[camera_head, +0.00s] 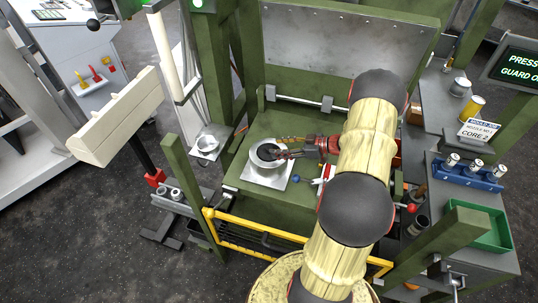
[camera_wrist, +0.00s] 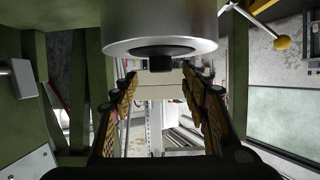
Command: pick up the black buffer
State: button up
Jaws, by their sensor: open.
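In the wrist view the black buffer (camera_wrist: 161,54) shows as a short dark piece standing out from the pale ring face of the cylinder (camera_wrist: 160,22). My gripper (camera_head: 279,149) reaches in from the right, with its fingers at the cylinder's top. In the wrist view my gripper (camera_wrist: 160,85) is open, with one patterned finger on each side of the buffer and clear gaps between. Whether the fingertips touch the cylinder cannot be told.
A yellow rail (camera_head: 265,232) and green posts (camera_head: 187,185) bound the front. A second small metal piece (camera_head: 207,143) stands on a plate at left. A blue rack (camera_head: 466,176) and green tray (camera_head: 490,230) are at right.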

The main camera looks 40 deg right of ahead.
jog(key=x, duration=0.3)
jog(key=shift+s+f, duration=0.1)
jog(key=c, duration=1.1)
grip_shut()
